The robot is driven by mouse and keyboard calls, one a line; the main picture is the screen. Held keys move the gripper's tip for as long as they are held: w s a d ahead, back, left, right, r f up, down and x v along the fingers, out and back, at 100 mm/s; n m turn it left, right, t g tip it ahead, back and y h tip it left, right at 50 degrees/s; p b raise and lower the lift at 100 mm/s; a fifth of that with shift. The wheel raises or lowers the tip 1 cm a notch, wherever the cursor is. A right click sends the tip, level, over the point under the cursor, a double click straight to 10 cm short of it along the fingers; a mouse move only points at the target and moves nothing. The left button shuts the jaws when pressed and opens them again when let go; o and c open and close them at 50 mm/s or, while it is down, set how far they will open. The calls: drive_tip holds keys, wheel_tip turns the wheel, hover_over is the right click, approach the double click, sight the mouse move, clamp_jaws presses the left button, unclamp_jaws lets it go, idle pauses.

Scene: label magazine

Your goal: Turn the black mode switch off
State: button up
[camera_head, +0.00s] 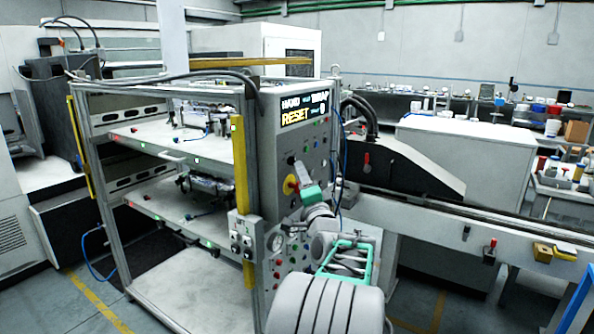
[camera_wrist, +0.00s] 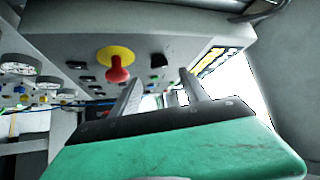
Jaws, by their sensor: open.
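The control panel (camera_head: 285,141) faces right in the head view, with a lit display at its top. A small black switch (camera_wrist: 158,61) shows in the wrist view between the red knob and the display; it looks like the mode switch. I cannot read its setting. In the head view a dark control (camera_head: 291,160) sits above the red knob. My gripper (camera_wrist: 160,75) is open and empty, its two fingers pointing at the panel on either side of the black switch in the picture. Contact cannot be told. In the head view my gripper (camera_head: 302,174) is close to the panel.
A red knob on a yellow disc (camera_wrist: 117,65) is close beside the left finger. Several small buttons and gauges (camera_wrist: 20,65) lie further left. In the head view, shelves (camera_head: 185,140) stand left of the panel and a conveyor (camera_head: 470,220) runs to the right.

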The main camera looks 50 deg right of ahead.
sight(293, 161)
drive_tip(key=p+x, duration=0.1)
drive_tip(key=x, duration=0.5)
drive_tip(key=shift+p, duration=0.35)
drive_tip(key=shift+c, duration=0.5)
clamp_jaws()
